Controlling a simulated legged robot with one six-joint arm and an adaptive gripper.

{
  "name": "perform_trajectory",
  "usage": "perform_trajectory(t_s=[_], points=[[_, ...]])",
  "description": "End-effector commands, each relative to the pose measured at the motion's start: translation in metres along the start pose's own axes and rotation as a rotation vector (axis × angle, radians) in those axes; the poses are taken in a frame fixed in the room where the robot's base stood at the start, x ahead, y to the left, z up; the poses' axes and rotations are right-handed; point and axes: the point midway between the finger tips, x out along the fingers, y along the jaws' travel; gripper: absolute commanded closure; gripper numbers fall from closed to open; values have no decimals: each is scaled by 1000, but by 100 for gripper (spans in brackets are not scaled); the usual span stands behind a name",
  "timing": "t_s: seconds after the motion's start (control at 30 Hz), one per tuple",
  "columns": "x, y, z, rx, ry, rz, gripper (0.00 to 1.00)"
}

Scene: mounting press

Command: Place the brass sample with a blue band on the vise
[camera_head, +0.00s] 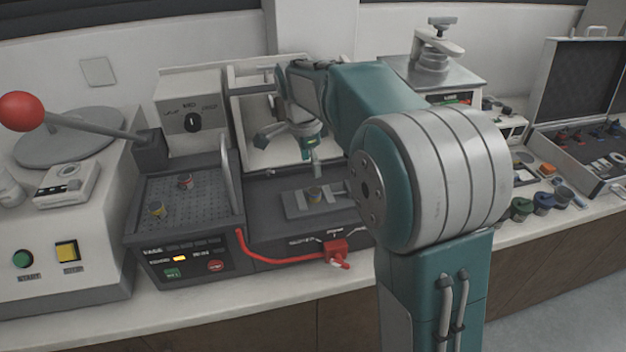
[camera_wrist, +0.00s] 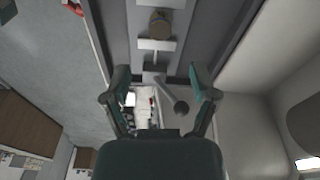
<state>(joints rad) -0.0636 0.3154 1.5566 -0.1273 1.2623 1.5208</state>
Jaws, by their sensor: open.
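The vise (camera_head: 293,208) is a grey metal fixture on the dark machine bed in the head view; it also shows at the top of the wrist view (camera_wrist: 156,44). My gripper (camera_head: 290,153) is open and empty, above and behind the vise, apart from the sample. Its two spread fingers show in the wrist view (camera_wrist: 160,78).
A red-knobbed lever (camera_head: 22,111) rises at left. A red hose (camera_head: 285,261) runs along the bed's front. An open case (camera_head: 575,85) stands far right.

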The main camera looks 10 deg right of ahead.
Motion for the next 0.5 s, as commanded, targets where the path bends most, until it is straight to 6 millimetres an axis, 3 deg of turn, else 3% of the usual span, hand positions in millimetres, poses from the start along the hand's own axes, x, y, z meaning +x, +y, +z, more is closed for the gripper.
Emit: perform_trajectory(t_s=[0.1, 0.33, 0.5], points=[[-19, 0, 0, -1, 0, -1, 24], [-35, 6, 0, -27, -2, -10, 24], [-56, 47, -1, -218, -5, -83, 24]])
